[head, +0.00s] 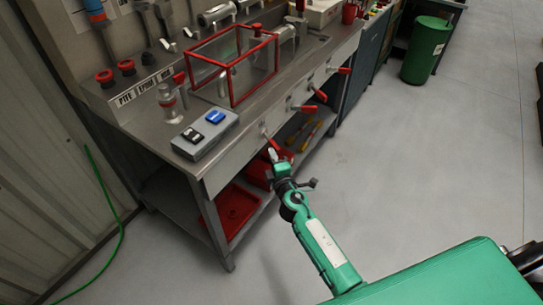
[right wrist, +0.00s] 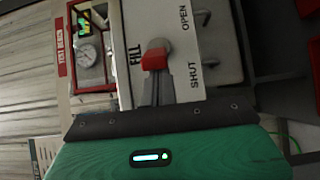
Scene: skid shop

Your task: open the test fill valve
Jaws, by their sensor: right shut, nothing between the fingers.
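The test fill valve's red handle (right wrist: 155,60) sits on the white bench panel (right wrist: 133,25) marked FILL, with OPEN and SHUT printed to its right. In the right wrist view the red grip hangs just below its round grey hub, nearer the height of SHUT than OPEN. The handle also shows in the head view (head: 273,145), at the near end of the bench front. My right gripper (head: 276,160) is shut and empty, its fingertips (right wrist: 156,82) close to the handle's red end. I cannot tell whether they touch. My left gripper is not in view.
More red-handled valves (head: 320,94) line the bench front to the right. A grey box with blue and black switches (head: 203,135) and a red-framed clear enclosure (head: 240,65) stand on top. Red trays (head: 232,212) lie below. The floor (head: 430,160) to the right is clear.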

